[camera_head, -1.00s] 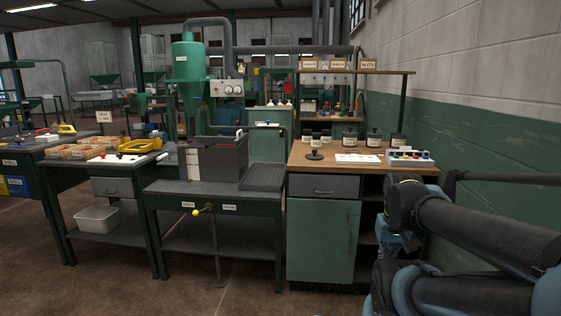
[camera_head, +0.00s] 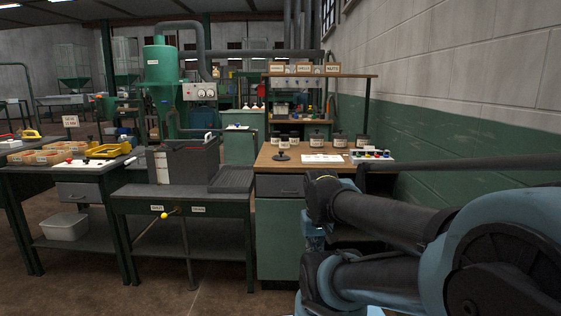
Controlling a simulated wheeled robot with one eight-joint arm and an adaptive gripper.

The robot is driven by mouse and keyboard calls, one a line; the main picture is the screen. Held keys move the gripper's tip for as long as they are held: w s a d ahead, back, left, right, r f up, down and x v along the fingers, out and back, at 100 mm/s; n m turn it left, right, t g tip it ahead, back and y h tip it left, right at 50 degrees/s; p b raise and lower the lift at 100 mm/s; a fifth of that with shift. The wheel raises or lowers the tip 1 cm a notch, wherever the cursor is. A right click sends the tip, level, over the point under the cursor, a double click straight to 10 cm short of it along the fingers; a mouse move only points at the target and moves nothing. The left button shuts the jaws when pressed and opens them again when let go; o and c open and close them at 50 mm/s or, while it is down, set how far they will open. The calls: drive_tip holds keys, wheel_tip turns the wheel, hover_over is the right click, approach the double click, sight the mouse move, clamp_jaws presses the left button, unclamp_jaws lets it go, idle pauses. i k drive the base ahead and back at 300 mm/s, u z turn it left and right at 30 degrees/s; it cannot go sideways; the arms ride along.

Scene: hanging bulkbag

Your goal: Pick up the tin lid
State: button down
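A small dark round piece with a raised knob (camera_head: 281,156) lies on the wooden top of the green workbench (camera_head: 268,163), near its left front. It looks like the tin lid, though it is too small to be sure. Dark tins with pale labels stand behind it, one of them at the middle of the row (camera_head: 316,139). My arm reaches in from the right, in front of and below the bench top, well apart from the dark round piece. My gripper's fingers cannot be made out.
A white sheet (camera_head: 325,158) and a pale box with coloured knobs (camera_head: 371,156) lie right of the dark piece. A shelf (camera_head: 340,75) rises behind. A dark table with a grey bin (camera_head: 184,162) stands left. A wall (camera_head: 460,140) bounds the right; open floor lies in front.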

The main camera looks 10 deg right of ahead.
sight(280, 157)
drive_tip(key=z, duration=0.55)
drive_tip(key=i, duration=1.45)
drive_tip(key=u, duration=0.3)
